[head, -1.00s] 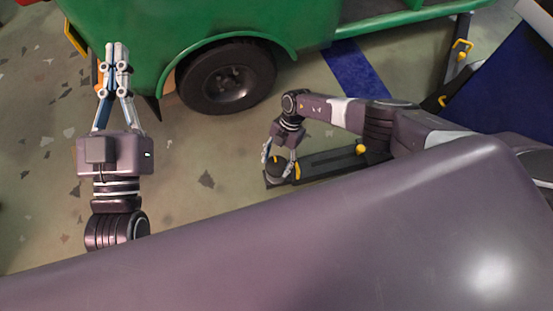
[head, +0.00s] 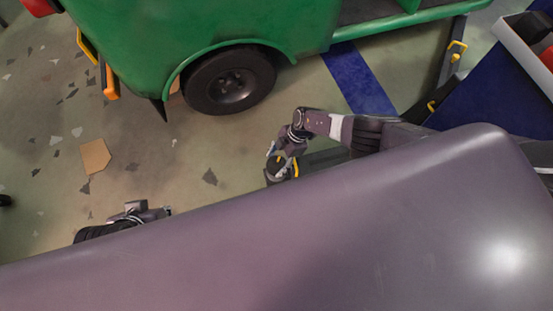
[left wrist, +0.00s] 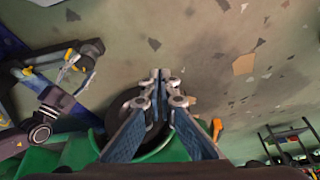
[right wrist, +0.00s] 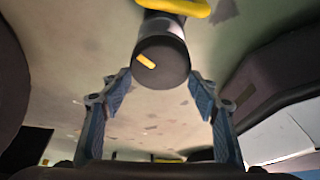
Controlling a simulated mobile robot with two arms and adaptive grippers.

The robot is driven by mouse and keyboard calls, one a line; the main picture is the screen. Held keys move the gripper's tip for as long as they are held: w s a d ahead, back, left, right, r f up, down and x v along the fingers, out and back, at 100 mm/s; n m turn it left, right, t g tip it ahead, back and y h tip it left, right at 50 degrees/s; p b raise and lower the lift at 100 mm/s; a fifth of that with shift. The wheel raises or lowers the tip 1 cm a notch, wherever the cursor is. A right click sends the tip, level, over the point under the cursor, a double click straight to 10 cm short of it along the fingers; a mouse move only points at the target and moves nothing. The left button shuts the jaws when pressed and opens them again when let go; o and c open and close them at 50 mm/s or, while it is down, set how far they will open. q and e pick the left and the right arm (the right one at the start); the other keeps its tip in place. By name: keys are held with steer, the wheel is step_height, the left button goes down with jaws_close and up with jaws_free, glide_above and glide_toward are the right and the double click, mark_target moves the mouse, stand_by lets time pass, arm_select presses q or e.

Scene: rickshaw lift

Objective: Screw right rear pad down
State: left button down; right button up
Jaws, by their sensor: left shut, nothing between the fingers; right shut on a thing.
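The black, round pad (head: 275,173) sits at the end of a dark lift arm with a yellow part, in the middle of the head view. In the right wrist view the pad (right wrist: 161,62) is a dark cylinder with a yellow mark. My right gripper (head: 281,160) is at the pad from above, its blue fingers on either side, shut on it. My left gripper (left wrist: 160,76) is shut and empty, away from the pad.
The green rickshaw (head: 170,35) stands at the back, its black wheel (head: 230,80) beyond the pad. Another lift arm with yellow parts (head: 452,50) stands at the right, near a blue surface (head: 490,95). A brown flat piece (head: 95,156) lies on the open floor at left.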

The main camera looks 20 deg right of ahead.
steer(key=shift+r+m+p, duration=0.3)
steer(key=shift+m+p, duration=0.25)
steer(key=shift+m, duration=0.15)
steer(key=shift+m+t+p, duration=0.35)
steer(key=shift+m+t, duration=0.05)
steer(key=m+t+p, duration=0.1)
steer(key=m, duration=0.2)
steer(key=m+t+h+p, duration=0.1)
steer(key=m+p, duration=0.1)
steer(key=m, duration=0.1)
steer(key=shift+f, duration=0.15)
steer(key=shift+m+t+p, duration=0.4)
steer(key=shift+m, duration=0.6)
steer(key=shift+c, duration=0.2)
jaws_close()
arm_select(q)
step_height(320, 180, down, 13)
steer(key=s+g, duration=0.2)
steer(key=shift+a+r, duration=0.15)
steer(key=shift+r, duration=0.05)
arm_select(e)
steer(key=o, duration=1.2)
jaws_free()
steer(key=shift+f+h, duration=0.1)
steer(key=shift+h, duration=0.2)
